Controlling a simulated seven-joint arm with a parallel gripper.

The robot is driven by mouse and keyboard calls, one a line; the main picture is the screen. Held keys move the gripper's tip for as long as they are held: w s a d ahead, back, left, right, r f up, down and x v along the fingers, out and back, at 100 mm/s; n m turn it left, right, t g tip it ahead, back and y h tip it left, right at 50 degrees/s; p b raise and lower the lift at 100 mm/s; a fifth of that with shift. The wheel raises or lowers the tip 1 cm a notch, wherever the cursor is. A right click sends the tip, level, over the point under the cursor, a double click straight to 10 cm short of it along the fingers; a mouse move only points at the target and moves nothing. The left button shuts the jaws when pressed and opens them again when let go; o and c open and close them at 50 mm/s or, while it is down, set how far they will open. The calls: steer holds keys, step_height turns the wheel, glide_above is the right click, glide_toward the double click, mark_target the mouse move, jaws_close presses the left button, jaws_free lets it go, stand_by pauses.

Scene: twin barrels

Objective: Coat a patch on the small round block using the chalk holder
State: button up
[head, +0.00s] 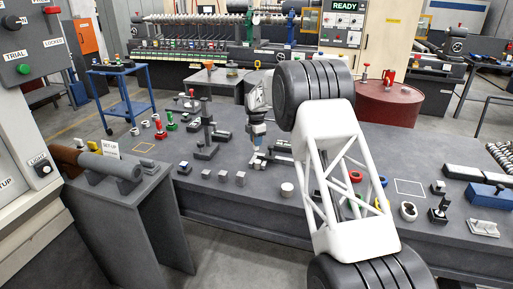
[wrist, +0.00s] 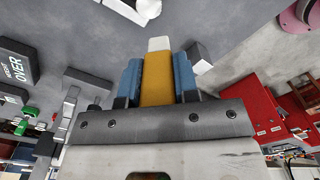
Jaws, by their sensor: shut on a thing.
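My gripper (head: 257,143) is in the head view above the middle of the dark bench, pointing down. In the wrist view its two blue fingers (wrist: 158,80) are shut on the chalk holder (wrist: 157,82), a yellow body with a white tip standing out past the fingers. In the head view the holder is too small to make out clearly. The small round block (head: 287,189), a short pale cylinder, stands on the bench near its front edge. It is to the right of and nearer than my gripper, which is apart from it. I cannot tell which pale shape in the wrist view it is.
Several small grey cubes (head: 222,177) stand left of the round block. A dark stand with a post (head: 206,135) is left of my gripper. Red and white rings (head: 356,176) lie to the right, partly behind my arm. A white square outline (head: 410,187) marks bare bench there.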

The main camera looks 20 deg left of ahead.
mark_target(256, 149)
stand_by(0.3)
steer(key=f, duration=0.5)
steer(key=w+f, duration=0.1)
steer(key=f, duration=0.2)
steer(key=shift+w, duration=1.45)
steer(key=shift+s, duration=1.5)
steer(key=shift+s+r, duration=0.1)
steer(key=shift+s, duration=0.4)
steer(key=shift+r, duration=3.9)
steer(key=shift+d, duration=0.1)
